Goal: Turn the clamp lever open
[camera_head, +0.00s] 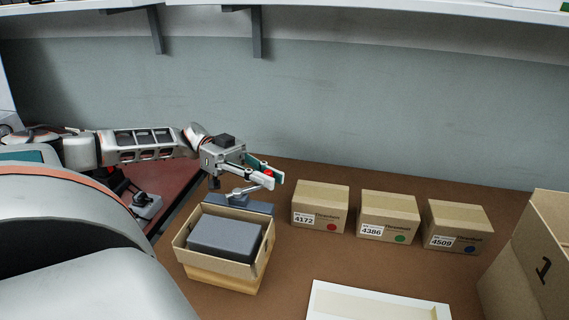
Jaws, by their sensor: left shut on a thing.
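The clamp is a grey fixture (254,206) on the brown table, just behind an open cardboard box. Its grey clamp lever (240,192) rises to the right toward my fingers. A red knob, which looks like the lever's end, shows between the fingers. My left gripper (270,175) reaches in from the left above the clamp, with its white and green fingers shut on the lever at this knob. The lower part of the clamp is hidden behind the box. My right gripper is not in view.
The open cardboard box (188,255) holds a dark grey block (224,238). Three small labelled cartons (319,207) stand in a row to the right. A white tray (318,300) lies at the front, and a large carton (533,262) stands at the right edge. A shelf hangs above.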

